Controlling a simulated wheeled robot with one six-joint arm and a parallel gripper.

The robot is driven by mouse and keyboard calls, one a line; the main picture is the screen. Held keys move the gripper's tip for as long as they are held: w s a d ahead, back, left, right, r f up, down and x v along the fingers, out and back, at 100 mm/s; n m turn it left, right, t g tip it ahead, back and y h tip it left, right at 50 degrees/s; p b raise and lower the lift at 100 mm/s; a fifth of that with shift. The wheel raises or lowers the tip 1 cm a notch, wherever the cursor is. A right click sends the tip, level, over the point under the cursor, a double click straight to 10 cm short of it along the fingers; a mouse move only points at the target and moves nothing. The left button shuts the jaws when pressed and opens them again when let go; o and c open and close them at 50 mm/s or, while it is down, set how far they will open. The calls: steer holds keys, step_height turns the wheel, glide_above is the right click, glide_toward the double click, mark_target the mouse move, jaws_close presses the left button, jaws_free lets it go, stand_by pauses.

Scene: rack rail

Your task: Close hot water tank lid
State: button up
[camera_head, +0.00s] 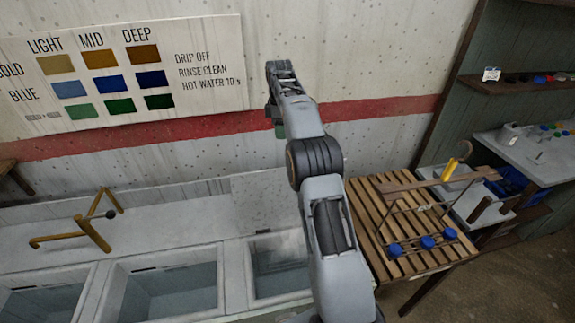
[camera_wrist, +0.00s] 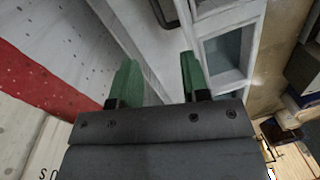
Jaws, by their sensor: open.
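The hot water tank appears to be the right-hand basin (camera_head: 280,287) of the pale sink unit, with its top open. A pale speckled panel (camera_head: 262,200), likely its lid, stands raised at the back of that basin, near the wall. My arm passes in front of the basin's right side. My gripper (camera_wrist: 159,80) is open and empty, with its two green fingers apart. In the head view it is high near the red wall stripe, above the panel, and mostly hidden by my wrist. An open basin (camera_wrist: 228,50) shows beyond the fingers in the wrist view.
Two other open basins (camera_head: 170,293) lie to the left. A brass pipe fitting (camera_head: 95,232) with a dark knob rises behind them. A slatted wooden table (camera_head: 372,225) with a blue-knobbed rack (camera_head: 428,243) stands right of my arm. A colour chart (camera_head: 118,75) hangs on the wall.

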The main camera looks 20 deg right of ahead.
steer(key=f+n+b, duration=0.1)
steer(key=f, duration=0.4)
steer(key=d+f+b, duration=0.1)
steer(key=f, duration=0.5)
steer(key=s+d+f+n+g+b, duration=0.1)
steer(key=f, duration=0.5)
steer(key=shift+f+n, duration=0.1)
steer(key=shift+n, duration=0.2)
jaws_close()
